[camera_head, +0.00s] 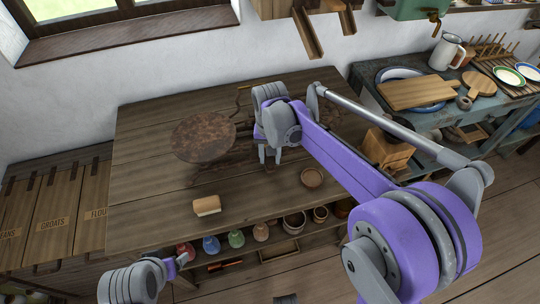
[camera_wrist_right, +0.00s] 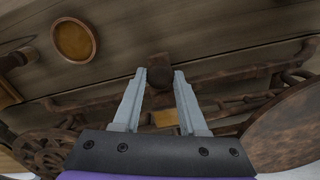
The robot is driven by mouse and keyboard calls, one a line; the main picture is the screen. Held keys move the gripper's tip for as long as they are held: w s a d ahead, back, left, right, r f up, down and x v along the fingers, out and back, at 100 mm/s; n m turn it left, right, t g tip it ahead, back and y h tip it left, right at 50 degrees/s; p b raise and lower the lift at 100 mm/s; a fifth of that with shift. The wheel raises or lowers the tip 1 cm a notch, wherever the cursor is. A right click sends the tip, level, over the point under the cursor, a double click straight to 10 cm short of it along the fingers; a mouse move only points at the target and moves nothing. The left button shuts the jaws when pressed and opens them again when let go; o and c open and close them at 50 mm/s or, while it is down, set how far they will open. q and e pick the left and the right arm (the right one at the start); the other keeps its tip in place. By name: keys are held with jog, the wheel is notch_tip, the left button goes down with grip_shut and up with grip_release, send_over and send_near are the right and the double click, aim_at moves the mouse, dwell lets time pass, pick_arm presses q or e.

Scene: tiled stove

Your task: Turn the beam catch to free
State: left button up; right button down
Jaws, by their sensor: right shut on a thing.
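A rusty iron beam scale with a round plate (camera_head: 203,137) stands on the wooden table, and its plate also shows in the right wrist view (camera_wrist_right: 292,125). My right gripper (camera_head: 270,158) is over the table, right of the plate. In the right wrist view my right gripper (camera_wrist_right: 159,80) is shut on a dark rounded knob (camera_wrist_right: 159,76), which looks like the beam catch. Dark rods and a small brass piece (camera_wrist_right: 165,118) lie behind the fingers. The arm hides much of the scale in the head view. My left gripper (camera_head: 180,261) is low at the left, its fingers unclear.
A small wooden block (camera_head: 207,206) and a round bowl (camera_head: 312,177) rest on the table (camera_head: 150,195). Coloured bottles and pots stand on a shelf below its front edge. A side table (camera_head: 440,118) with boards and plates is at the right. The table's left front is clear.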

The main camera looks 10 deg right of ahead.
aim_at(270, 159)
jog(key=shift+m, duration=1)
jog(key=shift+c, duration=2.3)
grip_release()
jog(key=shift+r, duration=0.1)
notch_tip(270, 159, up, 11)
jog(key=p, duration=0.1)
